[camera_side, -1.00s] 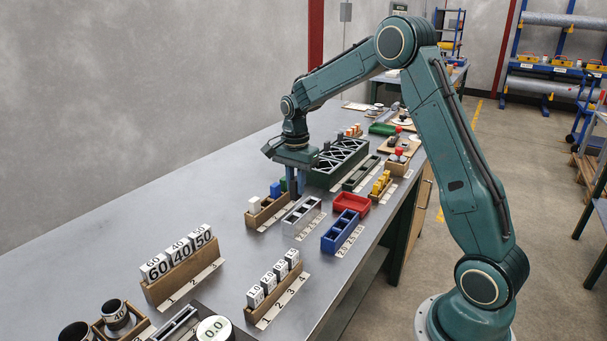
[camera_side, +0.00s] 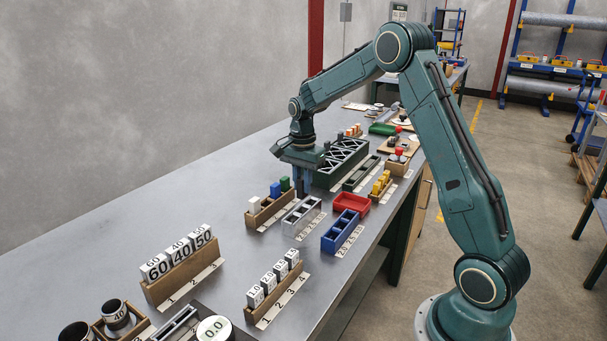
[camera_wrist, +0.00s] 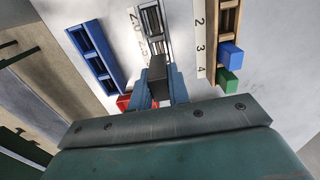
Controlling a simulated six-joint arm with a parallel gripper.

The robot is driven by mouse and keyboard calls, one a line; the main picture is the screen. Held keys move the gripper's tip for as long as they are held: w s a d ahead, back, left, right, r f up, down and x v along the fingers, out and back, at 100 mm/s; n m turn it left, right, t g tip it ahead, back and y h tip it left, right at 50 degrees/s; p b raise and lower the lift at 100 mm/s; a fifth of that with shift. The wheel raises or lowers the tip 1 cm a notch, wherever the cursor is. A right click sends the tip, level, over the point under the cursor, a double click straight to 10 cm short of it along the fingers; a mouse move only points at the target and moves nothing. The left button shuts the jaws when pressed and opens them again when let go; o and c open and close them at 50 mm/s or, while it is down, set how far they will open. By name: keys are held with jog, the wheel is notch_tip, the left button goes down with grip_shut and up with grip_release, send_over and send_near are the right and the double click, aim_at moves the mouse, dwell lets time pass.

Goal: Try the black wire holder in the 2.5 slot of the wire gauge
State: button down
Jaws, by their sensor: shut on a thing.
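My gripper (camera_side: 303,191) points down, above or beside the far end of a grey slotted tray (camera_side: 302,215), which looks like the wire gauge. In the wrist view, my gripper (camera_wrist: 159,88) is shut on the black wire holder (camera_wrist: 157,68). The holder overlaps the near end of the grey tray (camera_wrist: 153,25) there and hides its slots. I cannot tell how high the holder's lower end is. In the side view the fingers hide it.
A wooden rack (camera_side: 262,217) with white, blue (camera_side: 275,190) and green holders (camera_side: 284,184) stands left of the grey tray. A blue slotted tray (camera_side: 341,231) and a red bin (camera_side: 351,204) lie right. A dark green crate (camera_side: 339,164) stands close behind my gripper.

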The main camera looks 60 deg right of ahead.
aim_at(302, 197)
jog(key=shift+f, duration=2.45)
jog(key=c, duration=1.3)
grip_release()
jog(key=shift+o, duration=0.2)
notch_tip(302, 197, up, 14)
jog(key=shift+f, duration=0.1)
jog(key=shift+a, duration=0.1)
